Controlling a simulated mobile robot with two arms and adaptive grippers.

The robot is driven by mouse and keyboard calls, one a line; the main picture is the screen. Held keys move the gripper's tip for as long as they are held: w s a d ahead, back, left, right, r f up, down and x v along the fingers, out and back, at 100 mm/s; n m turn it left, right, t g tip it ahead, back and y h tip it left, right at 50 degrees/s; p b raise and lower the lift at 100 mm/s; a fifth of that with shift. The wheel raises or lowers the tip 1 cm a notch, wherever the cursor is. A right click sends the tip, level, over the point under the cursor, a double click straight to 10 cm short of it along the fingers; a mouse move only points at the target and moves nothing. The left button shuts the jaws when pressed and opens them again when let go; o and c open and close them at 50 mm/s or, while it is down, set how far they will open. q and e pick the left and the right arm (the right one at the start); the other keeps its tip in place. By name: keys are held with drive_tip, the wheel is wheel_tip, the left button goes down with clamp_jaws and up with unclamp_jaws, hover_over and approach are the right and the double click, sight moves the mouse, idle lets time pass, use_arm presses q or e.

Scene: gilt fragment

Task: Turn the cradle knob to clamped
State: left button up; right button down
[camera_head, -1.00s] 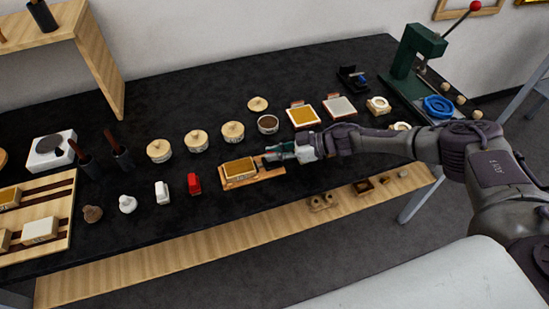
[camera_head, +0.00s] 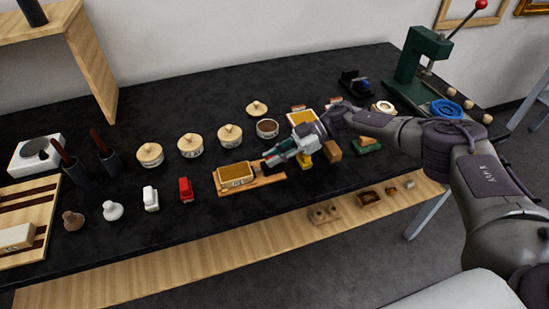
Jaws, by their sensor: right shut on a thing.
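The wooden cradle (camera_head: 263,182) lies on the black tabletop near its front edge. A gilt-topped block (camera_head: 236,174) sits on its left part. My right gripper (camera_head: 269,161) reaches in from the upper right, tilted down to the left. Its green-and-grey fingers are closed at the right end of the cradle, where the knob would be. The fingers cover the knob, so I cannot see which way it points. My left gripper is not in view.
Lidded pots (camera_head: 190,145) and an open pot (camera_head: 267,128) stand behind. A wooden block (camera_head: 332,151) is close below my right arm. A green press (camera_head: 425,65) stands at the far right.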

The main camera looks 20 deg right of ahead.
drive_tip(key=c, duration=1.2)
unclamp_jaws()
drive_tip(key=shift+a, duration=0.1)
drive_tip(key=shift+o, duration=0.2)
wheel_tip(320, 180, up, 10)
drive_tip(key=shift+r, duration=0.1)
